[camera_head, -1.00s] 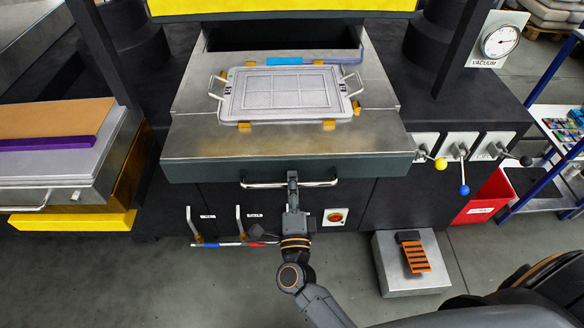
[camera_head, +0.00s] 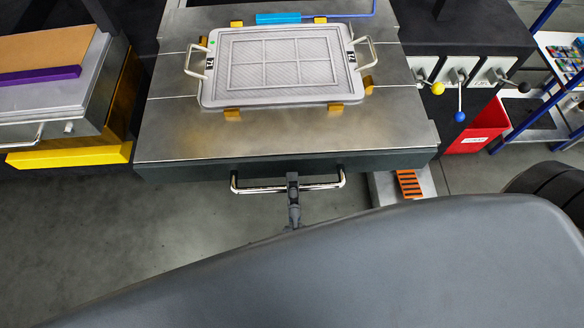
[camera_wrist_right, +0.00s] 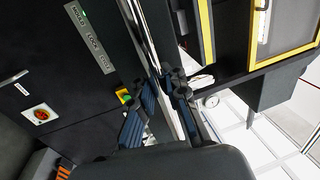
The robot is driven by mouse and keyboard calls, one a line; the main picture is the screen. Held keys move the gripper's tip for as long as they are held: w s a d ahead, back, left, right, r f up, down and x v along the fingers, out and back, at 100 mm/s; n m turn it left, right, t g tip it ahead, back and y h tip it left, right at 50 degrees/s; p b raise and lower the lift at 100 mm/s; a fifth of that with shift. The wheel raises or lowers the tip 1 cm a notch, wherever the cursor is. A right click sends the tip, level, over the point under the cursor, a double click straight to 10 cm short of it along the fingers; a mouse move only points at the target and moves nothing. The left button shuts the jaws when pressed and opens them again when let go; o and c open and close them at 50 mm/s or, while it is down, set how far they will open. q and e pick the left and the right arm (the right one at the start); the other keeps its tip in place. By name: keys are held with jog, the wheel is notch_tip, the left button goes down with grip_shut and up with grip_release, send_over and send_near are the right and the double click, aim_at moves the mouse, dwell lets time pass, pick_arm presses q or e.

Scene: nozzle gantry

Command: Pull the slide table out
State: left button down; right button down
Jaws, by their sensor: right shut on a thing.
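The slide table (camera_head: 285,143) is a steel plate with a dark front edge and stands well out toward me in the head view. A chrome bar handle (camera_head: 258,189) runs along its front. My right gripper (camera_head: 293,182) is shut on the middle of this handle. In the right wrist view the fingers of the right gripper (camera_wrist_right: 160,95) close around the chrome bar (camera_wrist_right: 150,35). A grey mould plate (camera_head: 278,66) with two side handles lies on the table between orange blocks. My left gripper is not in view.
A steel bench (camera_head: 92,108) with a yellow bar (camera_head: 70,156) stands at left. Levers (camera_head: 460,95) with coloured knobs and a red bin (camera_head: 478,128) are at right. A step with an orange grate (camera_head: 409,184) is partly hidden behind the table. Bare floor shows at lower left.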

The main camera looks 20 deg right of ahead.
jog(key=shift+s+a+f, duration=0.1)
jog(key=shift+s+f, duration=0.05)
jog(key=shift+f, duration=0.05)
jog(key=c, duration=1.4)
grip_release()
jog(key=shift+o, duration=0.2)
jog(key=shift+r, duration=0.2)
